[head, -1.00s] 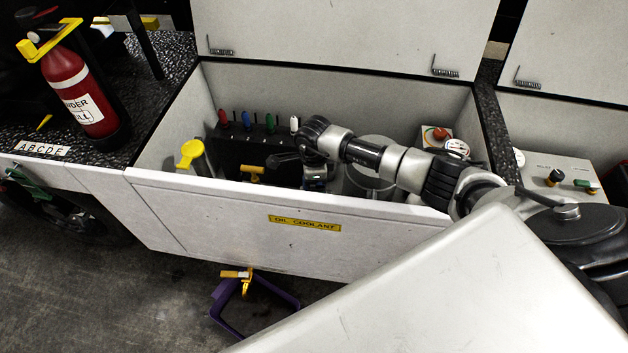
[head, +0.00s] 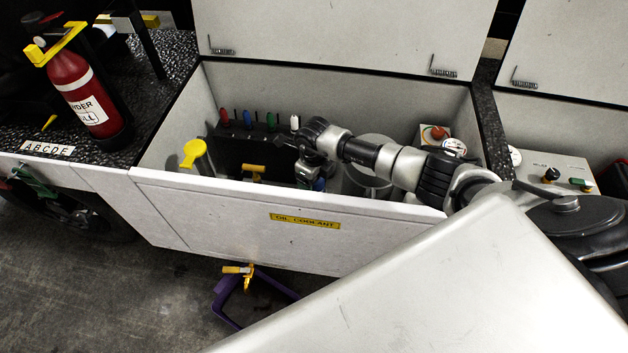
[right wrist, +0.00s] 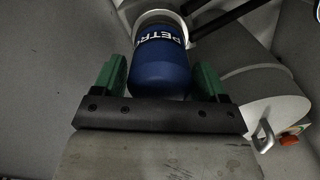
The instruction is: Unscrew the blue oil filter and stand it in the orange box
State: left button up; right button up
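The blue oil filter (right wrist: 161,66) with white lettering shows in the right wrist view, its far end at a pale round mount (right wrist: 160,18). In the head view only a small blue patch of it (head: 319,184) shows below my right wrist, inside the open bay. My right gripper (right wrist: 160,82) has its green fingers on both sides of the filter. They look spread, with a narrow gap at the left; contact at the right is hard to tell. My left gripper is not in view. I see no orange box in either view.
The bay's front wall (head: 290,238) carries an oil coolant label. A yellow-capped filler (head: 193,152), a dark block with coloured handles (head: 240,152) and a metal cylinder (head: 368,180) crowd the bay. A purple tray (head: 228,309) lies on the floor under a yellow tap.

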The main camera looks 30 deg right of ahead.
jog(key=c, duration=0.8)
jog(key=shift+o, duration=0.2)
jog(key=shift+w+f+n+b, duration=0.1)
jog(key=shift+n+b, duration=0.25)
jog(key=shift+n, duration=0.05)
jog(key=n+b, duration=0.4)
jog(key=n, duration=0.4)
jog(key=shift+f+b, duration=0.1)
jog(key=shift+b, duration=0.25)
jog(key=shift+r+n+b, duration=0.2)
jog(key=shift+n+b, duration=0.3)
jog(key=shift+n, duration=0.6)
jog(key=shift+r, duration=0.1)
jog(key=shift+n, duration=0.3)
